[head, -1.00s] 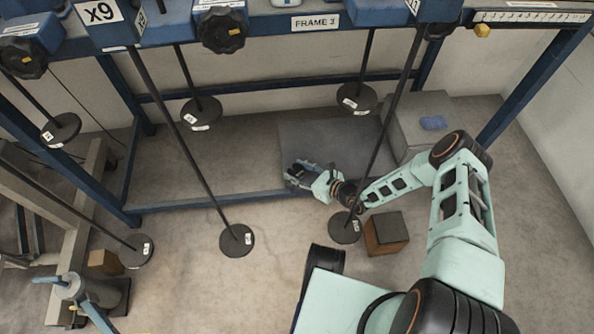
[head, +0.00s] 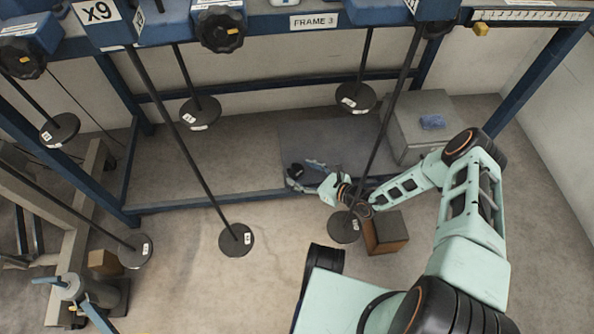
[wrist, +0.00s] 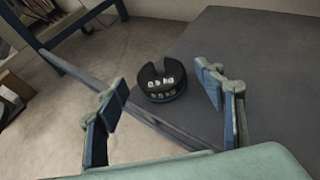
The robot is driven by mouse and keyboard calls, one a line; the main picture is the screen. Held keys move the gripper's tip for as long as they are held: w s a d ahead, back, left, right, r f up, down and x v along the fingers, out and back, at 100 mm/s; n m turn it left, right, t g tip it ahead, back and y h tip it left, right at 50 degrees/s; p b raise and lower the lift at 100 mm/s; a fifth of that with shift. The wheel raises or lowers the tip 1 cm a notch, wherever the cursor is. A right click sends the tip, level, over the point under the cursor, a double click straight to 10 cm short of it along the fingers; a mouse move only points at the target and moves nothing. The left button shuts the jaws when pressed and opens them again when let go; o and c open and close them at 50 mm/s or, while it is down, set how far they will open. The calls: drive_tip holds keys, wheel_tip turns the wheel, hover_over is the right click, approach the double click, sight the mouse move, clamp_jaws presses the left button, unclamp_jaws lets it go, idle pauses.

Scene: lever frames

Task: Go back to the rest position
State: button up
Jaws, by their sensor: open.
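My gripper (head: 306,175) is low over the dark grey plate (head: 335,140) in the head view, at the end of my mint-green arm. In the wrist view my gripper (wrist: 160,85) has its fingers spread wide with nothing between the tips. A black slotted weight stack (wrist: 165,82) with white markings rests on the plate beyond the fingers, apart from them. It shows small and dark in the head view (head: 296,171), just left of the fingers.
Rods with black discs hang around the arm; one rod passes close to my wrist, its disc (head: 344,228) low in front. A brown block (head: 386,232) stands beside it. A grey box (head: 405,140) with a blue item stands behind. The frame's lower blue rail (head: 215,200) runs left.

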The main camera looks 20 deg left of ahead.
drive_tip(key=v, duration=0.9)
drive_tip(key=shift+r, duration=0.1)
